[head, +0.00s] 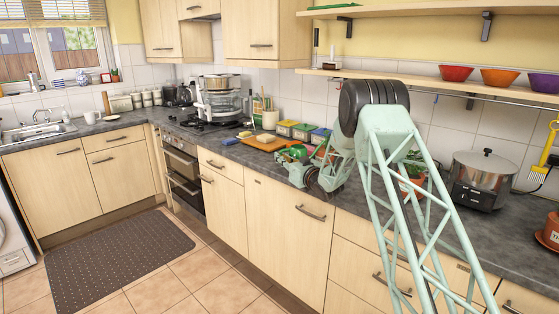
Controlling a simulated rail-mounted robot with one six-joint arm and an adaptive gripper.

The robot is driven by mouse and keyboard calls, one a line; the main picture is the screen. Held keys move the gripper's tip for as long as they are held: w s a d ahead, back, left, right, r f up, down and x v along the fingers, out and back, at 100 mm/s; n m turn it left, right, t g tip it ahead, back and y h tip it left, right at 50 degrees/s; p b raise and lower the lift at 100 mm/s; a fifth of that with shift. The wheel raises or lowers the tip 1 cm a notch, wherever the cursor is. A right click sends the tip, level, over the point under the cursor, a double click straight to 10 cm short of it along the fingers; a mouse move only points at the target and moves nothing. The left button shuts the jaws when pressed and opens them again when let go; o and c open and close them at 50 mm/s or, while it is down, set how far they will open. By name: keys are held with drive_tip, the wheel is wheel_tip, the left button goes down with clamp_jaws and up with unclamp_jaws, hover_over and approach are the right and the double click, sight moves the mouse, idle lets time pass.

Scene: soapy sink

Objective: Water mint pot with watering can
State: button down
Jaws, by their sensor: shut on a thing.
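My gripper (299,170) is at the end of my pale green arm, over the counter in the middle of the head view. It is shut on a small dark green thing that looks like the watering can (291,153). The can is partly hidden by the gripper, and I cannot tell whether it touches the counter or how far it tilts. A terracotta pot with a green plant, likely the mint pot (412,186), stands on the counter to the right, behind my arm. My arm's links cover part of it. The can is apart from this pot.
An orange cutting board (262,144) and several coloured tubs (303,131) sit behind the gripper. A steel cooker (484,178) stands right of the plant. Another terracotta item (549,233) is at the right edge. A shelf (430,84) with bowls hangs above.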

drive_tip(key=shift+s+a+r+m+t+p, duration=0.1)
drive_tip(key=shift+a+r+m+t+p, duration=0.1)
drive_tip(key=shift+r+m+p, duration=0.75)
drive_tip(key=shift+s+a+r+m+t+p, duration=0.15)
drive_tip(key=shift+r+m+p, duration=0.4)
drive_tip(key=shift+r, duration=0.8)
drive_tip(key=shift+w, duration=0.15)
drive_tip(key=shift+r+m, duration=0.3)
drive_tip(key=shift+r, duration=0.4)
drive_tip(key=shift+r, duration=0.25)
drive_tip(key=shift+d+r+m+p, duration=0.1)
drive_tip(key=shift+r+m+p, duration=0.3)
drive_tip(key=shift+r, duration=0.1)
drive_tip(key=shift+r, duration=0.2)
drive_tip(key=shift+d+r+m+t, duration=0.15)
drive_tip(key=shift+r+m+t, duration=0.1)
drive_tip(key=shift+r+m, duration=0.25)
drive_tip(key=shift+r, duration=0.15)
